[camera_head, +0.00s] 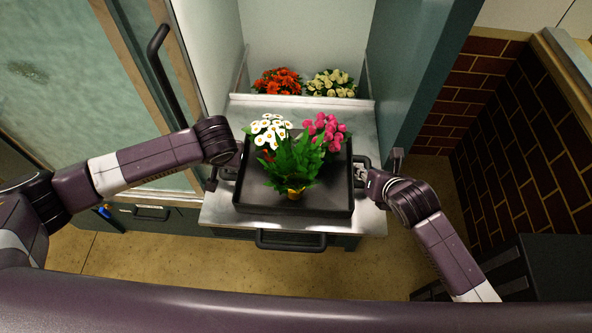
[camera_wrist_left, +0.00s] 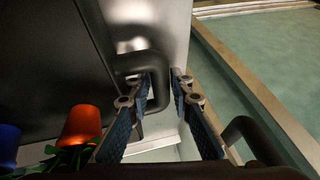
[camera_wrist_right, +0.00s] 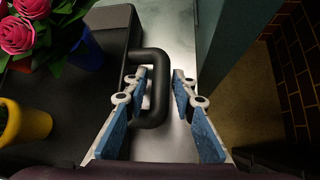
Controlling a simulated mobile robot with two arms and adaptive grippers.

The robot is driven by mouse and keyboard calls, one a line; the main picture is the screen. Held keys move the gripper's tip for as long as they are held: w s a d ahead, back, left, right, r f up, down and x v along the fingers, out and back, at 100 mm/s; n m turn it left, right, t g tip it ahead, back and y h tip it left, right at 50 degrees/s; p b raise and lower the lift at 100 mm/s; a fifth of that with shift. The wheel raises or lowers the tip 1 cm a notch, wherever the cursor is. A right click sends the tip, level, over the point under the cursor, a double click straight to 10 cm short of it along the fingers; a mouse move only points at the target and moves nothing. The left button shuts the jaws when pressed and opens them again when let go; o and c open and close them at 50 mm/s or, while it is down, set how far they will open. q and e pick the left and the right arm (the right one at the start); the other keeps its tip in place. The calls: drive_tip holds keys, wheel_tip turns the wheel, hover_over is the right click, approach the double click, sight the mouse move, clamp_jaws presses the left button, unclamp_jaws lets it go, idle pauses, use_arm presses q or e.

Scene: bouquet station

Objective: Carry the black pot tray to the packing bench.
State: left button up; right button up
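The black pot tray (camera_head: 262,203) sits on a metal counter with a black handle at each side. It holds potted flowers: white daisies (camera_head: 270,129), pink roses (camera_head: 326,129) and a leafy green plant in a yellow pot (camera_head: 294,194). My left gripper (camera_head: 213,180) is at the tray's left handle (camera_wrist_left: 158,78); its fingers are apart, one on each side of the bar. My right gripper (camera_head: 366,178) is at the right handle (camera_wrist_right: 158,88), its fingers also apart on both sides of the bar. Gaps show beside both bars.
Red flowers (camera_head: 279,80) and cream flowers (camera_head: 331,83) stand behind a ledge at the back of the alcove. A glass door with a dark handle (camera_head: 160,62) is at the left. Teal walls flank the counter (camera_head: 375,222). Open floor (camera_head: 170,262) lies in front.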

use_arm(q)
drive_tip(key=shift+w+f, duration=0.1)
drive_tip(key=shift+f, duration=0.05)
use_arm(e)
drive_tip(key=shift+w+f, duration=0.15)
use_arm(q)
drive_tip(key=shift+c, duration=0.2)
clamp_jaws()
use_arm(e)
clamp_jaws()
use_arm(q)
drive_tip(key=shift+w+r, duration=0.1)
drive_tip(key=shift+r, duration=0.15)
use_arm(e)
drive_tip(key=shift+w+r, duration=0.1)
drive_tip(key=shift+r, duration=0.2)
